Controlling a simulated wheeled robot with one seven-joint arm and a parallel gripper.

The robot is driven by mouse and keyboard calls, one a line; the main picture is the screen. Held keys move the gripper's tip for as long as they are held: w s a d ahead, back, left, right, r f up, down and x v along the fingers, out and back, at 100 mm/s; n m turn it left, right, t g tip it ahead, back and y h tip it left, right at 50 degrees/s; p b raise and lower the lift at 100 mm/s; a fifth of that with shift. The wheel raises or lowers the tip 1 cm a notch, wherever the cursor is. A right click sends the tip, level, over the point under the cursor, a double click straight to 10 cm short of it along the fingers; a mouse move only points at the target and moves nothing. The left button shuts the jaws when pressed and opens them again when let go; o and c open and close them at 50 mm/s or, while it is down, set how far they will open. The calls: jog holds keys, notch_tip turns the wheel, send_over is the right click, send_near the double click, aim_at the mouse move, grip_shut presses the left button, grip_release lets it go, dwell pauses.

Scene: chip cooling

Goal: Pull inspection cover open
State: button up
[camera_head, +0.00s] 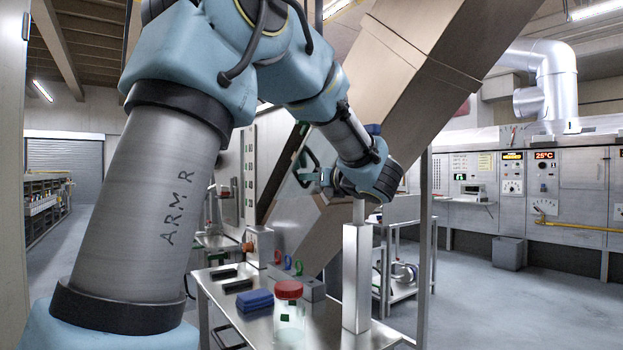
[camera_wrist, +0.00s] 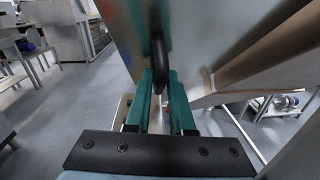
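The inspection cover is a grey metal panel with a dark edge (camera_head: 285,160), on the slanted chute behind my arm. In the wrist view its grey face (camera_wrist: 205,35) fills the upper middle. A black loop handle (camera_wrist: 158,50) stands out from it, and its lower end lies between my teal fingers. My gripper (camera_wrist: 161,76) appears shut on this handle, with little space beside it. In the head view my gripper (camera_head: 309,177) is at the handle, partly hidden by my wrist. How far the cover stands from its opening cannot be told.
Below is a metal table (camera_head: 253,328) with a red-lidded jar (camera_head: 289,312), blue blocks (camera_head: 255,300) and a grey post (camera_head: 356,275). An upright pole (camera_head: 425,240) stands to the right. Control cabinets (camera_head: 580,190) line the right wall. Open floor (camera_head: 490,300) lies at right.

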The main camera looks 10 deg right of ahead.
grip_shut()
dwell(1.0)
